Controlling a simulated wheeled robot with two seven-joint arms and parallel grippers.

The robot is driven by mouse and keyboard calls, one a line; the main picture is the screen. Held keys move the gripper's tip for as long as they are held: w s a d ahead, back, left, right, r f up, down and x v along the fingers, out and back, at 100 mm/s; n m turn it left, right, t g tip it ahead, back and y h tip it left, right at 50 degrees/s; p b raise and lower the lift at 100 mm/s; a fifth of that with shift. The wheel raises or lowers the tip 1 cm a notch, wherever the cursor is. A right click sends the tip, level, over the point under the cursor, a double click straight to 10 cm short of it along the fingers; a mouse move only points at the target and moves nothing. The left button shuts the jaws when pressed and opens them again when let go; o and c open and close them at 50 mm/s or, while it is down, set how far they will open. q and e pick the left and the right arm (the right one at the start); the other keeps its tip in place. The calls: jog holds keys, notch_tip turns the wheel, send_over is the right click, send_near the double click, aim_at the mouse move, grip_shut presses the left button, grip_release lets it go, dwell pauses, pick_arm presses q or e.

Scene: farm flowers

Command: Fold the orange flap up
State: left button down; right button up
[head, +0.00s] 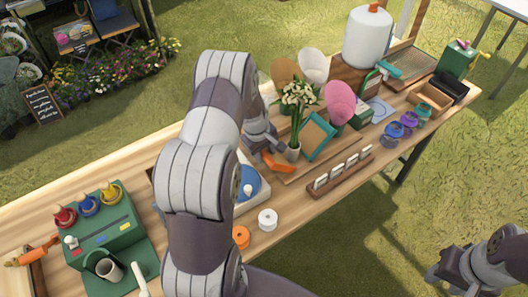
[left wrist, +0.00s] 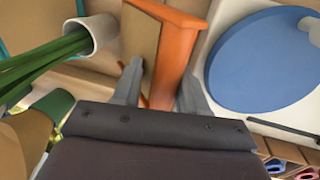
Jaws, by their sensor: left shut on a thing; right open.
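The orange flap (head: 278,163) lies on the wooden workbench, just left of the white flower vase (head: 292,153). My left gripper (head: 264,152) reaches down to it, its fingers partly hidden by my arm. In the left wrist view the orange flap (left wrist: 177,48) runs between the two fingers of my left gripper (left wrist: 158,88), which is shut on it. A brown panel (left wrist: 141,42) lies beside the flap there. My right gripper (head: 447,278) is open and empty, off the bench at the lower right.
A blue round plate (left wrist: 263,58) on a white base is close to the right of the flap in the wrist view. The vase (left wrist: 97,34) with green stems is close on the left. A teal-framed board (head: 318,137) and a wooden label rack (head: 341,172) stand right of the vase.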

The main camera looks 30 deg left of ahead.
aim_at(277, 155)
pick_arm(q)
jog(key=shift+s+f, duration=0.1)
jog(key=shift+w+d+r+p, duration=0.25)
jog(key=shift+w+r+p, duration=0.2)
jog(key=shift+r+p, duration=0.05)
jog(key=shift+w+d+r+p, duration=0.2)
jog(key=shift+w+r+p, duration=0.25)
jog(key=shift+r+p, duration=0.05)
jog(key=shift+w+d+r, duration=0.1)
jog(key=shift+w+d, duration=0.1)
jog(key=shift+w, duration=0.35)
jog(key=shift+w+d+r, duration=0.1)
jog(key=shift+w+d, duration=0.1)
jog(key=shift+w, duration=0.35)
jog(key=shift+w+d, duration=0.15)
jog(key=shift+w, duration=0.2)
jog(key=c, duration=0.9)
grip_release()
jog(key=shift+o, duration=1.4)
jog(key=shift+w, duration=0.1)
